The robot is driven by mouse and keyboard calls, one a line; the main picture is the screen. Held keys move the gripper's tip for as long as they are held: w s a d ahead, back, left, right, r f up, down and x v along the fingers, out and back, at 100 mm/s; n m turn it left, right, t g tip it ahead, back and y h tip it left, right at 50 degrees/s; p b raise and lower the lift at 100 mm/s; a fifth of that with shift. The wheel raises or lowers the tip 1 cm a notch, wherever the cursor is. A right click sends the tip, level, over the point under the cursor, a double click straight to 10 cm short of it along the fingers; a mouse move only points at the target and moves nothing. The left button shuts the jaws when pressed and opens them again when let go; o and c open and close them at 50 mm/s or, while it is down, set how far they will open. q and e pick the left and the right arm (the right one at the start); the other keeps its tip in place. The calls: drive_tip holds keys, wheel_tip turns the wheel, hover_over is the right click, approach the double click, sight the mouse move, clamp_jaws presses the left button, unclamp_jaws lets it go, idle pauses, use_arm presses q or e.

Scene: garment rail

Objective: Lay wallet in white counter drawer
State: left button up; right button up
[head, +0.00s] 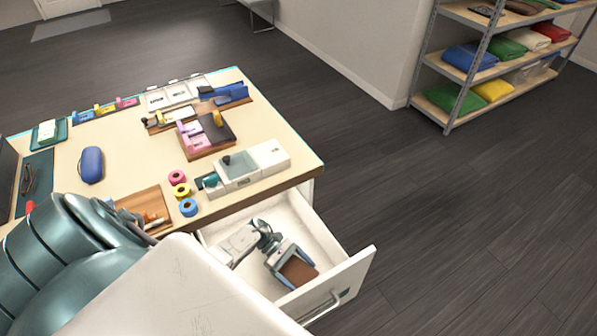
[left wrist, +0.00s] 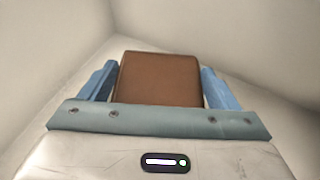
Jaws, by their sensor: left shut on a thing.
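The brown wallet (head: 298,271) is between the blue fingers of my left gripper (head: 291,265), inside the open white counter drawer (head: 359,262). In the left wrist view the wallet (left wrist: 160,79) fills the space between the two fingers of the gripper (left wrist: 158,85), which is shut on it. Pale drawer walls surround it there. I cannot tell whether the wallet touches the drawer floor. My right gripper is in neither view.
The counter top (head: 130,135) beside the drawer holds tape rolls (head: 178,190), a blue case (head: 91,165) and a white-and-teal device (head: 243,166). A shelf (head: 467,80) with folded cloths stands at the back right. The dark floor (head: 450,220) right of the drawer is clear.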

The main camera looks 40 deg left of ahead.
use_arm(q)
wheel_tip(320, 180, down, 3)
drive_tip(key=shift+w+r+b, duration=0.1)
drive_tip(key=shift+r+b, duration=0.1)
drive_tip(key=shift+b, duration=0.25)
drive_tip(key=shift+f, duration=0.15)
drive_tip(key=o, duration=0.9)
